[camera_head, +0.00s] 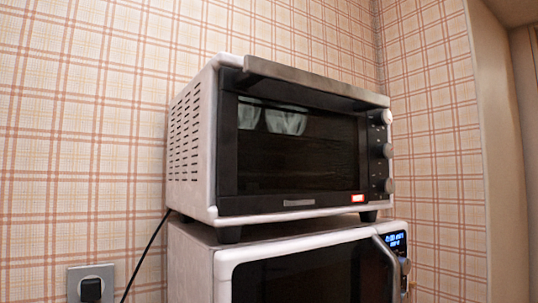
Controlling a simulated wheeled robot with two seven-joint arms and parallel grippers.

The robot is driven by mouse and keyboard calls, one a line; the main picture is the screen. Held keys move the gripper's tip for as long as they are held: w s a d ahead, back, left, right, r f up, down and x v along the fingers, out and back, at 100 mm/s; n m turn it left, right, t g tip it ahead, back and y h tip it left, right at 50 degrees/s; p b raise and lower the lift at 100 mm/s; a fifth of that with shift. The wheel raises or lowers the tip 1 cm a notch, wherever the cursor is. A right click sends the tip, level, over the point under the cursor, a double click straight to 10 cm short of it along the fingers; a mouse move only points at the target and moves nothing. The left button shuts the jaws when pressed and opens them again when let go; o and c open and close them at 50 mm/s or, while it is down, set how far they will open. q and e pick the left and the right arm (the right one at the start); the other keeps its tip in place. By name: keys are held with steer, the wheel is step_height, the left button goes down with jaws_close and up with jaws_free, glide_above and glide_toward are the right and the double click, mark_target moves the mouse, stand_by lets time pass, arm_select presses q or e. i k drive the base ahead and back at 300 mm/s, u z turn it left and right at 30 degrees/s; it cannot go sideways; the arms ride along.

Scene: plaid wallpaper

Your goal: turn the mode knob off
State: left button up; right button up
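A toaster oven (200,150) with a white body and dark glass door (300,150) stands on top of a microwave. Its door is shut, with a wide bar handle (315,82) along the top. Three round knobs are stacked on the dark panel at its right edge: a top knob (386,117), a middle knob (387,151) and a bottom knob (389,185). Their labels are too small to read, so I cannot tell which is the mode knob or how each is set. Neither of my grippers is in view.
The microwave (232,262) below has a lit blue display (396,240) and a knob (405,266) at its right. A wall outlet with a black plug (91,289) is at lower left, with a black cord nearby. Plaid walls stand close behind and right.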

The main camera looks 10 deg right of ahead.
mark_target(386, 150)
steer(key=z, duration=0.15)
steer(key=i, duration=0.2)
steer(key=z, duration=0.6)
